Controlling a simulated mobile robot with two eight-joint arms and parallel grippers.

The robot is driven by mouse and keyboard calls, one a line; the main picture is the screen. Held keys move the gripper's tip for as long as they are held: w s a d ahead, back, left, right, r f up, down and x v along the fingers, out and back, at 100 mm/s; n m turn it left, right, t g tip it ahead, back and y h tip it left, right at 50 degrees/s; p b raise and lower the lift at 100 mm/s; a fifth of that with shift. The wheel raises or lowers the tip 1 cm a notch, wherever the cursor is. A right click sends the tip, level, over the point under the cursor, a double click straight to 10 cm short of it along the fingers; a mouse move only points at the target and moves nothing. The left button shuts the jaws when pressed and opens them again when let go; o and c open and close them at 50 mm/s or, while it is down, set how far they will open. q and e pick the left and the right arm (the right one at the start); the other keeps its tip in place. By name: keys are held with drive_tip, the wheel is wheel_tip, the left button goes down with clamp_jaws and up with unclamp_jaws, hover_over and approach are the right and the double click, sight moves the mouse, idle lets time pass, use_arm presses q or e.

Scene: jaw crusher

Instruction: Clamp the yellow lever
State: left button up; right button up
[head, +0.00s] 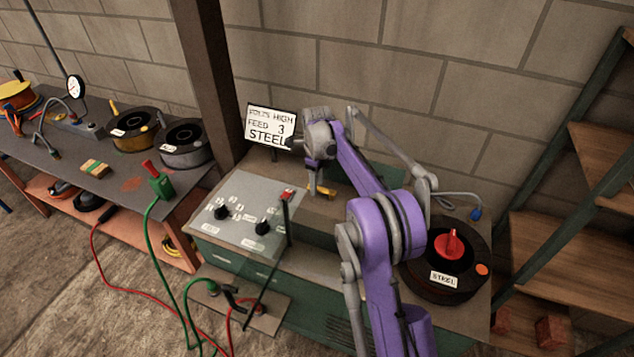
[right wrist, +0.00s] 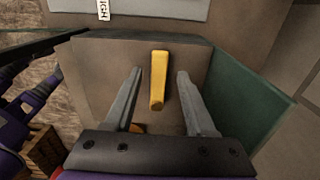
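The yellow lever (right wrist: 158,80) is a short bar standing out from the brown-grey face of the machine. In the right wrist view it lies between the two fingers of my right gripper (right wrist: 160,74), with a gap on each side. The gripper is open and holds nothing. In the head view the yellow lever (head: 322,191) shows only partly, just beside the fingertips of my right gripper (head: 314,188), which points down from above. My purple right arm covers part of the machine.
A control panel (head: 240,214) with black knobs and a red-tipped lever (head: 287,196) stands left of my right gripper. A sign (head: 271,124) stands behind. A spool labelled STEEL (head: 445,262) sits to the right. A workbench (head: 125,187) with spools stands at the left.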

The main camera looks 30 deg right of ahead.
wheel_tip(320, 180, up, 11)
drive_tip(key=shift+p, duration=0.4)
drive_tip(key=shift+f, duration=0.15)
idle(0.5)
